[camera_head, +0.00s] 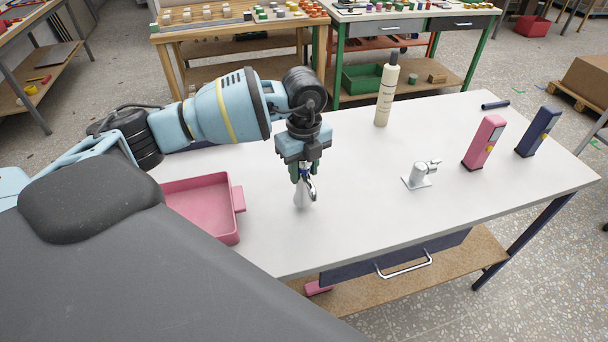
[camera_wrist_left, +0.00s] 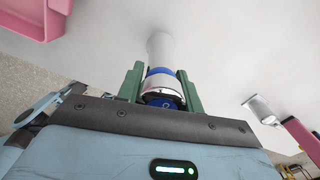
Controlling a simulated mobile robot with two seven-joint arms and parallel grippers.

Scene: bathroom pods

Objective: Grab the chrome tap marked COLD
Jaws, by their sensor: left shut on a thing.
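A chrome tap (camera_head: 312,189) with a blue band stands on the white table; its pale body tapers down to the tabletop. My left gripper (camera_head: 303,172) is above it, pointing down and shut on it. In the left wrist view the tap (camera_wrist_left: 162,85) sits between the two green fingers (camera_wrist_left: 160,92), with a blue mark on its near end; I cannot read the word on it. A second small chrome and white fitting (camera_head: 419,174) stands on a square plate to the right, apart from the gripper. My right gripper is not in view.
A pink tray (camera_head: 238,200) lies to the left of the tap. A cream bottle (camera_head: 386,92) stands behind, and a pink upright box (camera_head: 484,142) and a navy one (camera_head: 538,132) stand at the right. The white tabletop (camera_head: 350,220) is clear around the tap's front and right.

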